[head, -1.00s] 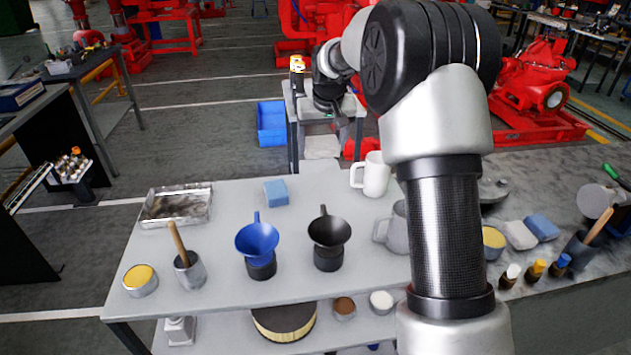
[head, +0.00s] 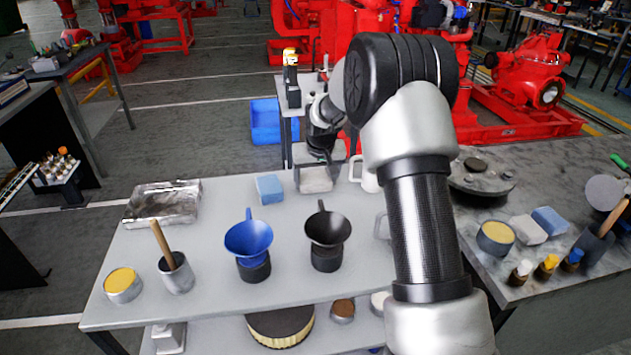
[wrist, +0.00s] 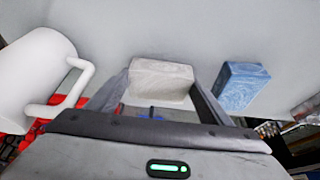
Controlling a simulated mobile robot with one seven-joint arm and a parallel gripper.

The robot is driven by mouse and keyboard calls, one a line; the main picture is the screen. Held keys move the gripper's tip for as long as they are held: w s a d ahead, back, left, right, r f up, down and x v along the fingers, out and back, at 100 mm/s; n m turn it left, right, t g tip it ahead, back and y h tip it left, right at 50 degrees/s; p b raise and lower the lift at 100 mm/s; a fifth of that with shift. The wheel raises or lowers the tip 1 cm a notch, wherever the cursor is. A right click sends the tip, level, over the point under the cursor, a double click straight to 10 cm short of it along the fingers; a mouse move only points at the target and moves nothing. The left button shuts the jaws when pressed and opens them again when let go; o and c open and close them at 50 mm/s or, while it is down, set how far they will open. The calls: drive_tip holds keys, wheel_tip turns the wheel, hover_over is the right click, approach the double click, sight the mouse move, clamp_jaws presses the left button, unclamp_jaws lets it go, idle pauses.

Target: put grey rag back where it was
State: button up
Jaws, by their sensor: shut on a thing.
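My gripper (head: 318,167) is shut on a grey rag (head: 316,180), a pale block-like piece, at the far edge of the light grey table. In the wrist view the grey rag (wrist: 160,80) sits between the two fingers of my gripper (wrist: 165,88). I cannot tell whether the rag touches the tabletop. A blue rag (head: 270,189) lies just left of it in the head view and to its right in the wrist view (wrist: 241,86). A second grey rag (head: 528,229) lies on the right-hand bench.
A white mug (wrist: 38,80) stands close beside the held rag, partly hidden by my arm in the head view. A blue funnel (head: 248,238), black funnel (head: 327,230) and metal tray (head: 163,204) stand on the table (head: 215,215). Another blue rag (head: 550,221) lies on the right bench.

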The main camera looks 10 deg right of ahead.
drive_tip(key=shift+f, duration=0.1)
drive_tip(key=shift+f, duration=0.15)
drive_tip(key=o, duration=0.9)
